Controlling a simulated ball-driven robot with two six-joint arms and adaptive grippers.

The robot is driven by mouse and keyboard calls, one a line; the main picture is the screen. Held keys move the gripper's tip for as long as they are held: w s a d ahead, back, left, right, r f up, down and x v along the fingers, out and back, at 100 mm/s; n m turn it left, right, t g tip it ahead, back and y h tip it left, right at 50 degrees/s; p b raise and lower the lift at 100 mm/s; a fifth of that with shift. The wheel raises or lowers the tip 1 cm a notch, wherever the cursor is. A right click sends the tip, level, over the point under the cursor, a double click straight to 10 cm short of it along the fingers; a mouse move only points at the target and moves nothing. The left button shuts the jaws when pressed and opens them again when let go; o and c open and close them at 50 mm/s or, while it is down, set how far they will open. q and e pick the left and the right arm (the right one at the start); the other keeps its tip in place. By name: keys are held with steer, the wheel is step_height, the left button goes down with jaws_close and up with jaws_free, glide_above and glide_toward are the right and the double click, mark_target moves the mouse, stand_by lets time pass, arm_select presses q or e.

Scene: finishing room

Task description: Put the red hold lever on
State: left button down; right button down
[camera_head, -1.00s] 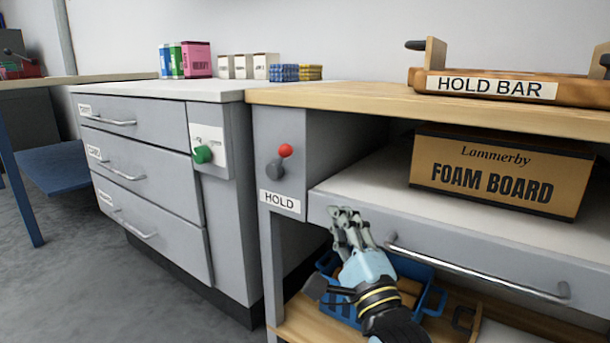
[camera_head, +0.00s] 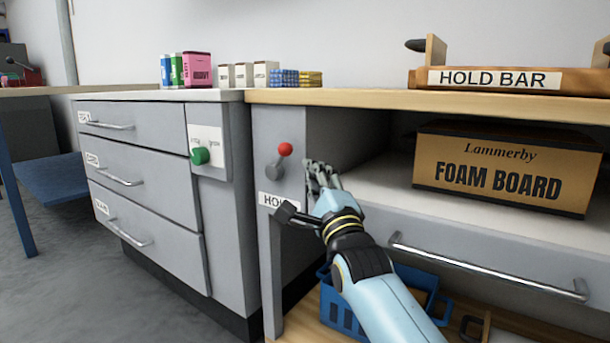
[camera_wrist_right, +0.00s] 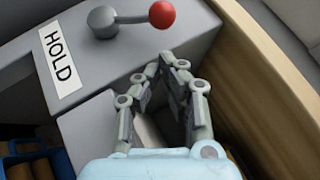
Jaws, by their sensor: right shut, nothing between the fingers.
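The hold lever (camera_head: 278,162) has a red ball knob and a grey pivot on the grey panel above the HOLD label (camera_head: 277,202). In the head view its arm tilts up and to the right. The lever also shows at the top of the right wrist view (camera_wrist_right: 132,18), with the HOLD label (camera_wrist_right: 60,60) left of it. My right gripper (camera_head: 320,172) is shut and empty, just right of the lever and slightly below the knob. In the wrist view its fingertips (camera_wrist_right: 174,62) are below the knob and apart from it. My left gripper is not in view.
A wooden hold bar (camera_head: 500,80) lies on the bench top. A foam board box (camera_head: 500,170) stands on the shelf to the right. A drawer handle (camera_head: 490,267) sticks out below. A blue basket (camera_head: 340,310) is under the bench. A green knob (camera_head: 200,156) is on the left cabinet.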

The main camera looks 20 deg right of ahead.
mark_target(279, 161)
steer(key=shift+w+a+r, duration=0.55)
steer(key=shift+w+a, duration=0.05)
steer(key=shift+a, duration=0.15)
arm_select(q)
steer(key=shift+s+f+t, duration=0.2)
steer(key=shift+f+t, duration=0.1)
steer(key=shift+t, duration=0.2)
arm_select(e)
steer(key=shift+r, duration=0.2)
steer(key=shift+w+r+p, duration=0.1)
steer(key=shift+r+p, duration=0.25)
steer(key=shift+p, duration=0.35)
steer(key=shift+a+r+n+p, duration=0.15)
steer(key=shift+n+p, duration=0.15)
steer(key=shift+p, duration=0.45)
steer(key=g+p, duration=0.1)
steer(key=p, duration=0.1)
steer(key=shift+w+r+n+p, duration=0.1)
steer(key=shift+n+p, duration=0.2)
steer(key=shift+p, duration=0.1)
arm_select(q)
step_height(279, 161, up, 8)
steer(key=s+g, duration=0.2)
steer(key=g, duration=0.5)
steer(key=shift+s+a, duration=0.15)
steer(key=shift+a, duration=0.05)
arm_select(e)
steer(key=shift+f, duration=0.2)
